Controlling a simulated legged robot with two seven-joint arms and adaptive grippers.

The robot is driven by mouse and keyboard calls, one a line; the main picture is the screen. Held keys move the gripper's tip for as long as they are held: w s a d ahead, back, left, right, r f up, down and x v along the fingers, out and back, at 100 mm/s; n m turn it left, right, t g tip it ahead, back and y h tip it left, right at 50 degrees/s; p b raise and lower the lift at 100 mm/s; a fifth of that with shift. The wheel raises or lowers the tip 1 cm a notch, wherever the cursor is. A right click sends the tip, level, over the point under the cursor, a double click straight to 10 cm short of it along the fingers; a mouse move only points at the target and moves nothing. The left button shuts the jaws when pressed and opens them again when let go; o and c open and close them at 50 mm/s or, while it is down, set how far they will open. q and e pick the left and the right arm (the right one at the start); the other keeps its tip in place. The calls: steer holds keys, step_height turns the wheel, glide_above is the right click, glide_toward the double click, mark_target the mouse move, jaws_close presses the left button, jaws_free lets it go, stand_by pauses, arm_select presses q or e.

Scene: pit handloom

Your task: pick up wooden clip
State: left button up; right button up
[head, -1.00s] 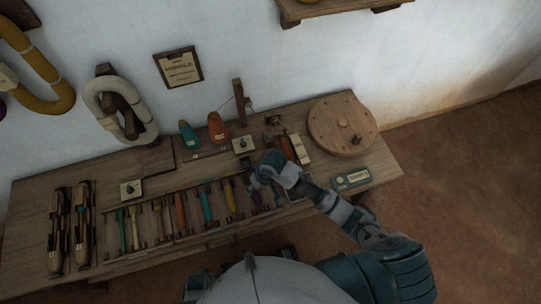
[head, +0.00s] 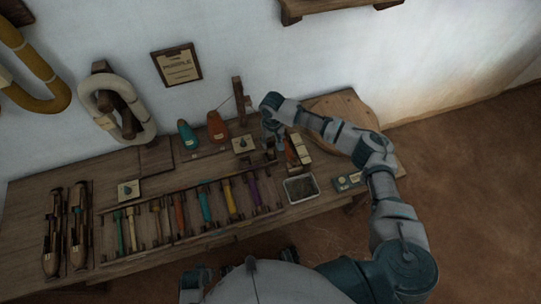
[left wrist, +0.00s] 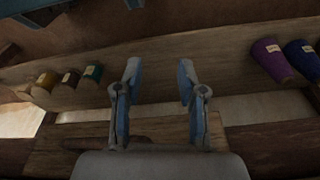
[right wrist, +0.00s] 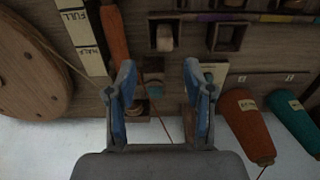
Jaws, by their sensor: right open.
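My right gripper (head: 272,139) is over the back right of the wooden bench, beside the upright post. In the right wrist view my right gripper (right wrist: 160,90) is open, with nothing held between its fingers. Beyond the fingers lie a small wooden block with a pale centre (right wrist: 165,37) and a square wooden frame (right wrist: 229,37). I cannot tell for sure which piece is the wooden clip; the gripper and arm hide part of this area in the head view. My left gripper (left wrist: 158,95) is open and empty in the left wrist view.
A teal cone (head: 188,135) and an orange cone (head: 217,127) stand left of the right gripper. A round wooden disc (right wrist: 30,70) and a FULL/HALF gauge (right wrist: 88,40) lie close by. A grey tray (head: 301,189) sits at the front; a rack of coloured bobbins (head: 205,206) is left of it.

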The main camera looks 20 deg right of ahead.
mark_target(271, 152)
step_height(271, 152, down, 3)
steer(key=shift+f, duration=0.1)
steer(key=f, duration=0.1)
steer(key=f+b, duration=0.1)
steer(key=f, duration=0.2)
steer(key=shift+s+a+f+b, duration=0.2)
steer(key=shift+a+f+b, duration=0.05)
steer(key=shift+a+b, duration=0.1)
steer(key=shift+d+f, duration=0.1)
steer(key=shift+f, duration=0.2)
arm_select(q)
steer(key=r, duration=0.3)
steer(key=w+r, duration=0.1)
steer(key=r, duration=0.1)
steer(key=shift+r, duration=0.25)
arm_select(e)
steer(key=shift+c, duration=0.2)
steer(key=c, duration=0.9)
